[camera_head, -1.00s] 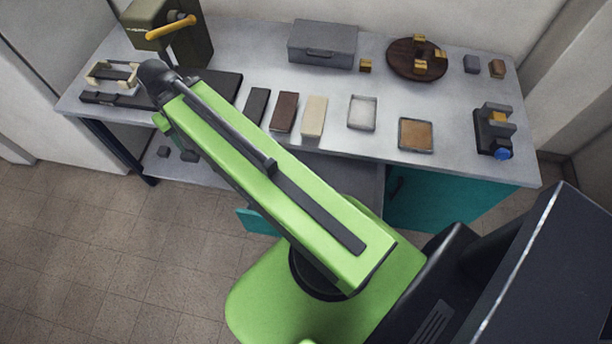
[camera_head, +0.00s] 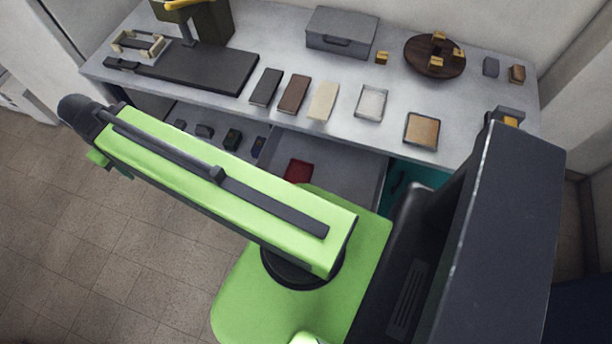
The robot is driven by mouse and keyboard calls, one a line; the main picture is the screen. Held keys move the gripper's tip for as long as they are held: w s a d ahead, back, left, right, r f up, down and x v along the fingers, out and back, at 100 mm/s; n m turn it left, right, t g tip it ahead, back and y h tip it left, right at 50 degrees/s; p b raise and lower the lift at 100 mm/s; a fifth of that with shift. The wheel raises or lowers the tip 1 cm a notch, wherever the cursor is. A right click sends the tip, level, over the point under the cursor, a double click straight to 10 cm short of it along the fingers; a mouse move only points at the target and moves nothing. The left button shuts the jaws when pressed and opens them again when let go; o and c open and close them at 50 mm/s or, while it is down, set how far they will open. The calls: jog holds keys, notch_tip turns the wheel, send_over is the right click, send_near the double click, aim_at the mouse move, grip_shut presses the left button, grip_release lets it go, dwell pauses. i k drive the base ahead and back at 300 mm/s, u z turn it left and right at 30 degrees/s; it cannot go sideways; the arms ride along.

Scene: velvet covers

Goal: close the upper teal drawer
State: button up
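The upper teal drawer (camera_head: 347,168) is pulled out from under the workbench. Its grey inside shows, with a dark red object (camera_head: 298,171) lying in it. Its teal front is hidden behind my green arm and base. My arm stretches across the picture to the left, its dark elbow joint over the floor left of the bench. My gripper is not in view, so I cannot tell its state or its distance from the drawer.
The workbench top (camera_head: 300,110) holds a grey metal box (camera_head: 342,32), several flat blocks and a round brown board (camera_head: 434,58). Small dark items sit on a lower shelf (camera_head: 190,147). A teal cabinet part (camera_head: 412,177) is right of the drawer. Floor (camera_head: 110,250) at left is clear.

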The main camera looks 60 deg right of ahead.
aim_at(357, 175)
jog(key=u, duration=0.15)
jog(key=k, duration=1.15)
jog(key=u, duration=2.85)
jog(key=i, duration=0.1)
jog(key=z, duration=2)
jog(key=k, duration=1)
jog(key=u, duration=0.4)
jog(key=i, duration=1)
